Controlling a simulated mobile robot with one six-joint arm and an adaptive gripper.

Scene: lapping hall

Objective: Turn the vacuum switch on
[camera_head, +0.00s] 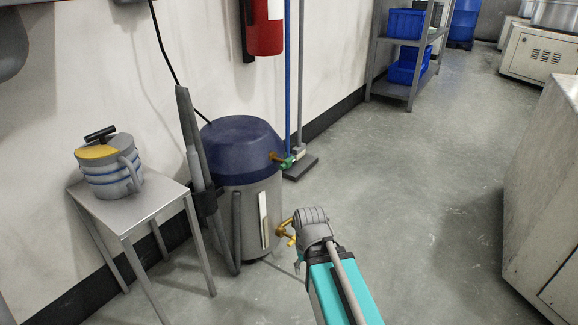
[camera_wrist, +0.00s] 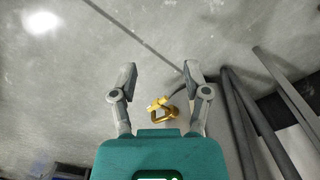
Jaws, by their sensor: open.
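The vacuum (camera_head: 248,195) looks like an upright steel drum with a navy lid, standing on the floor against the wall. A brass-yellow fitting (camera_head: 284,230) sticks out low on its right side; it also shows in the wrist view (camera_wrist: 161,107), between my fingers. A brass and green fitting (camera_head: 285,160) sits higher, near the lid. I cannot tell which part is the switch. My gripper (camera_head: 304,240) is open beside the lower fitting, its fingers spread in the wrist view (camera_wrist: 160,72). I cannot tell whether they touch the fitting, which my gripper partly covers in the head view.
A small metal table (camera_head: 140,207) with a striped pot (camera_head: 108,167) stands left of the vacuum. Grey tubes (camera_head: 197,150) lean against its left side. A red extinguisher (camera_head: 264,28) hangs above. A shelf (camera_head: 400,90) stands behind; a cabinet (camera_head: 545,190) stands right. The floor between is clear.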

